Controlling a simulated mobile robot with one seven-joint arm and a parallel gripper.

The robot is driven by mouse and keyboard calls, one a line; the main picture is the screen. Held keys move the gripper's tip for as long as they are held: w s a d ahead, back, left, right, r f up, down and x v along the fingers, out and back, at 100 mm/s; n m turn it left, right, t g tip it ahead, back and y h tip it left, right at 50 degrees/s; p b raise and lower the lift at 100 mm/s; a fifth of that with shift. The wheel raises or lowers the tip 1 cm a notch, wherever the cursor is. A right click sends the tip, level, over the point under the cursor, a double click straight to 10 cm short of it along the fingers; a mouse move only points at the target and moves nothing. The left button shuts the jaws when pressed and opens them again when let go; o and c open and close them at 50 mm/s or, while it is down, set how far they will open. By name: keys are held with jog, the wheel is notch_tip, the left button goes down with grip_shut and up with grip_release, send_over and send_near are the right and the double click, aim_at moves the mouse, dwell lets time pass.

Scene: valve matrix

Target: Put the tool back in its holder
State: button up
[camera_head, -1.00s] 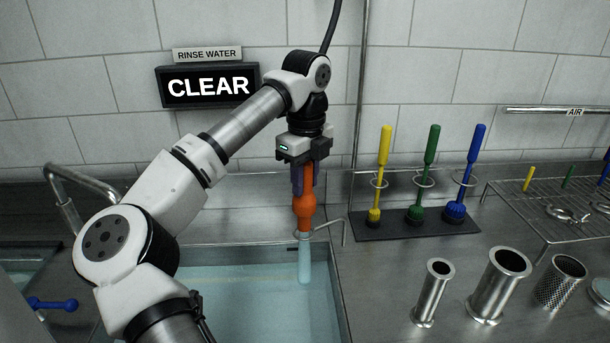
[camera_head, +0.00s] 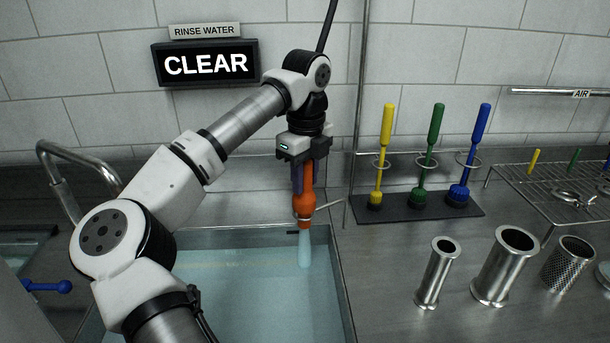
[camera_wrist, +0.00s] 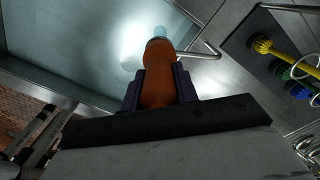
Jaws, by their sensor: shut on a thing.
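My gripper (camera_head: 303,185) is shut on an orange tool (camera_head: 304,203). The tool hangs upright, with a pale blue see-through length (camera_head: 304,250) below its lower end; I cannot tell whether that is part of the tool or water. A bent wire holder (camera_head: 332,206) at the sink's edge reaches to the tool's lower end. Its ring seems to be around or touching the tool there, partly hidden. In the wrist view the orange tool (camera_wrist: 158,85) is between the dark fingers, and the wire (camera_wrist: 203,50) shows beside its tip.
The water-filled sink (camera_head: 343,290) is below. A brush rack (camera_head: 400,214) holds yellow, green and blue brushes at right. Several metal cylinders (camera_head: 440,270) stand at front right, near a wire rack (camera_head: 565,200). A faucet (camera_head: 75,155) curves at left. The wall sign (camera_head: 205,64) reads CLEAR.

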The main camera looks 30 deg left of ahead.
jog(key=shift+f+b, duration=0.45)
jog(key=shift+f, duration=0.1)
jog(key=o, duration=1.2)
notch_tip(320, 180, up, 14)
jog(key=p, duration=0.9)
jog(key=shift+d, duration=0.15)
jog(key=shift+f, duration=0.15)
